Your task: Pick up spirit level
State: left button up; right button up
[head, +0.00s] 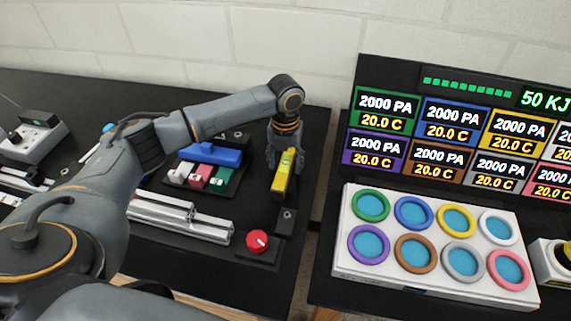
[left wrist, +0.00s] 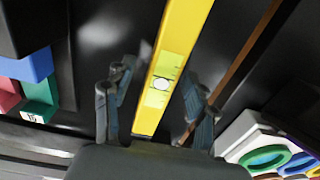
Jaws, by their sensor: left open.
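The yellow spirit level (head: 280,180) lies near the right edge of the left black table, with its long side running away from me. My left gripper (head: 272,153) is over its far part, pointing down. In the left wrist view, the level (left wrist: 183,38) with its pale green vial runs between the spread fingers of the left gripper (left wrist: 155,104). The gripper is open, one finger on each side of the level. I cannot tell whether either finger touches it. My right gripper is not in view.
A blue block (head: 214,154) and smaller coloured blocks sit left of the level. Silver extrusion bars (head: 185,221) and a red knob (head: 257,240) are nearer. A gap separates this table from the right one, with a white panel (head: 350,268) of coloured rings and a display board.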

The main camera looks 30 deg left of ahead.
pick_arm(q)
jog(key=shift+f, duration=0.15)
jog(key=shift+c, duration=0.2)
jog(key=c, duration=1.1)
grip_shut()
jog(key=shift+r, duration=0.2)
